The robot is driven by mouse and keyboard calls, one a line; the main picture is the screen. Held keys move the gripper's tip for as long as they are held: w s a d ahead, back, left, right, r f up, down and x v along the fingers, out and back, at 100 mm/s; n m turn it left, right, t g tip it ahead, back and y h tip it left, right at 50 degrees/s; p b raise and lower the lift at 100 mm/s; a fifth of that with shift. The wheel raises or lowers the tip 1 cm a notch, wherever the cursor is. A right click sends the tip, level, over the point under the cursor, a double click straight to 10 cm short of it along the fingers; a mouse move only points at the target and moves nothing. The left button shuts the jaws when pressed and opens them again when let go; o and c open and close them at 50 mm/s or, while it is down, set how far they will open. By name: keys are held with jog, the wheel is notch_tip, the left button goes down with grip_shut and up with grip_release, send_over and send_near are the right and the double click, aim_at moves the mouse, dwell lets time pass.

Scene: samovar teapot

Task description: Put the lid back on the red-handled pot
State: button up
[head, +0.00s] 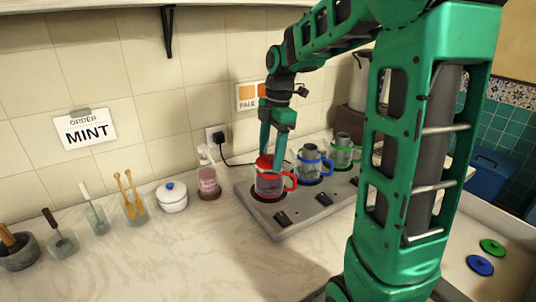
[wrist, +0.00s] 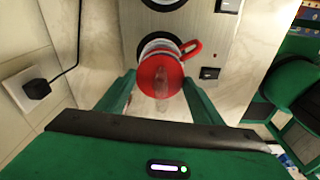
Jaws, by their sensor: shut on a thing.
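My gripper (head: 270,155) points down over the pot and is shut on the red lid. In the wrist view its fingers are on either side of the lid.
Blue-handled (head: 309,166) and green-handled (head: 343,152) pots stand farther along the stove (head: 312,200). Blue (head: 480,265) and green (head: 493,247) lids lie on the right counter. A pink-filled jar (head: 208,180) and white sugar bowl (head: 172,199) stand left. The front-left counter is clear.

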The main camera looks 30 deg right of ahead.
dwell(0.4)
jog(key=o, duration=1.6)
jog(key=shift+c, duration=0.2)
jog(key=shift+r, duration=3.5)
grip_shut()
jog(key=shift+f, duration=2.8)
